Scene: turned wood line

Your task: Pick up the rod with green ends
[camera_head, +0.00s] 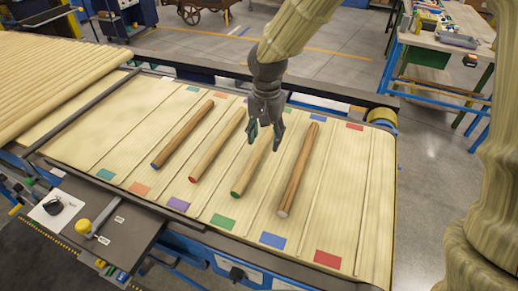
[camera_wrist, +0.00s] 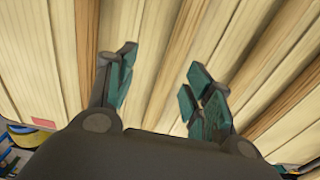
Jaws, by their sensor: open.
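The rod with a green end (camera_head: 249,172) lies on the slatted pale belt in the head view. Its near end is green; its far part is hidden behind my gripper. My gripper (camera_head: 265,137) points down over the far part of this rod, fingers open and spread; the exact height gap is hard to tell. In the wrist view my gripper (camera_wrist: 160,78) shows two teal-padded fingers apart with nothing between them. Brown rods cross that view beyond the fingers, but no end colours show, so I cannot tell which is which.
A blue-ended rod (camera_head: 183,134) and a red-ended rod (camera_head: 217,147) lie to the left, a pale-ended rod (camera_head: 299,170) to the right. Coloured patches mark the belt edges. A dark rail (camera_head: 330,93) runs behind. The belt's right part is clear.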

